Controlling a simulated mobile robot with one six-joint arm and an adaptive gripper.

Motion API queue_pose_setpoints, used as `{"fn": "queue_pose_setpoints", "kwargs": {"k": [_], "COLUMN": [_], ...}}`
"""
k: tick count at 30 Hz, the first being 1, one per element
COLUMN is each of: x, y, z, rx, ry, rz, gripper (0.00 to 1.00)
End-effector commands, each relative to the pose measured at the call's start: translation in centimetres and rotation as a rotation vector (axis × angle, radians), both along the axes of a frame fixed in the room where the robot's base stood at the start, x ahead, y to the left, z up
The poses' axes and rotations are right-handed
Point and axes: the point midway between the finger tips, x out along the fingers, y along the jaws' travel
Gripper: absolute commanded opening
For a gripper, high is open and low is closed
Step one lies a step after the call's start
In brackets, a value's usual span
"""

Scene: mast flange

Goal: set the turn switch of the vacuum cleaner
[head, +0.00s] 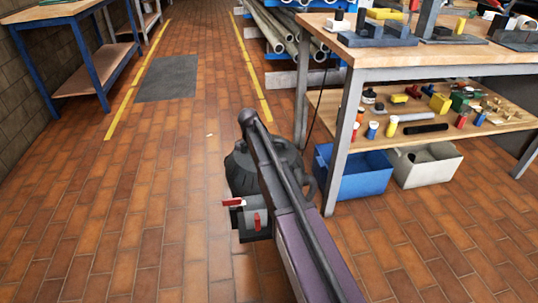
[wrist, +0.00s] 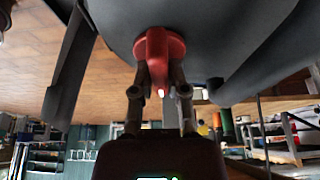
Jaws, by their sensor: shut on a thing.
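The vacuum cleaner (head: 240,175) is a dark grey, rounded machine standing on the tiled floor, partly covered by my arm in the head view. In the wrist view its grey body (wrist: 232,40) fills the top. The turn switch (wrist: 158,48) is red, a round base with a raised grip bar, seen close up there. My gripper (wrist: 158,88) has one finger on each side of the bar and is shut on it. The head view does not show the fingertips clearly.
A workbench (head: 440,57) with a loaded lower shelf stands at the right. A blue bin (head: 355,180) and a white bin (head: 425,165) stand on the floor below it, close to the vacuum cleaner. The floor to the left is open, with a grey mat (head: 167,78).

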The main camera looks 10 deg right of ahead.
Motion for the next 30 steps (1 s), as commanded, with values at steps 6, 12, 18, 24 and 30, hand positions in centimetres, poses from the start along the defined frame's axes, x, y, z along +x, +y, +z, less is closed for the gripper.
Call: {"fn": "queue_pose_setpoints", "kwargs": {"k": [6, 12, 18, 24, 30], "x": [-0.09, -0.07, -0.04, -0.03, -0.02], "y": [-0.05, -0.04, -0.03, -0.02, -0.02], "z": [-0.03, -0.03, -0.01, 0.03, 0.8], "rx": [0.001, 0.001, 0.0, 0.0, 0.0], "ry": [0.001, 0.001, 0.0, 0.0, 0.0], "rz": [-0.003, 0.0, 0.0, 0.001, 0.001], "gripper": [0.26, 0.54, 0.54, 0.54, 0.54]}}
